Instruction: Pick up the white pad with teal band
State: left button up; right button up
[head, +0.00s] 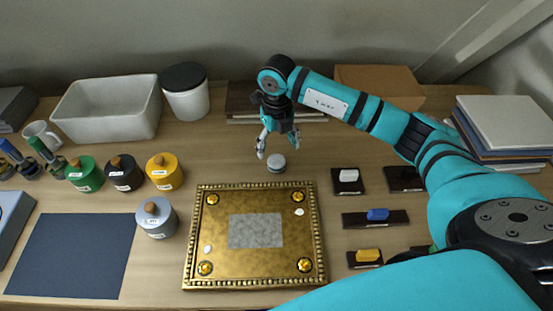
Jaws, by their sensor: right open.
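The white pad with teal band (276,163) is a small round piece. It rests on the wooden table just behind the back edge of the gilt panel. My right gripper (277,149) is above and slightly behind the pad, pointing down, with its fingers spread to either side. It is open and nothing shows between the fingers. I cannot tell the exact height of the fingertips over the pad. My left gripper is not in view.
The gilt panel (211,230) lies in front of the pad. Lidded pots (165,172) and a dark blue mat (70,255) are to the left. A white bin (108,108) and a lidded canister (187,95) stand behind. Small coloured blocks (377,214) sit on dark plates at right.

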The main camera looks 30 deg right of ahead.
aim_at(277, 160)
jog(key=shift+f, duration=0.75)
jog(key=shift+w+f, duration=0.1)
jog(key=shift+f, duration=0.5)
jog(key=shift+f+p, duration=0.25)
jog(key=shift+p, duration=0.15)
jog(key=f, duration=0.2)
jog(key=f+p, duration=0.1)
jog(key=shift+w+d+f+p, duration=0.1)
jog(key=shift+w+f+p, duration=0.1)
jog(key=shift+f+p, duration=0.15)
jog(key=shift+f, duration=0.5)
jog(key=c, duration=1.1)
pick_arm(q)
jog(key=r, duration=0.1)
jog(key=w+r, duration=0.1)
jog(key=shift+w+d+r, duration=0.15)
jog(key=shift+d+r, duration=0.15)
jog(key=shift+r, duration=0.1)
pick_arm(e)
jog(key=shift+o, duration=0.2)
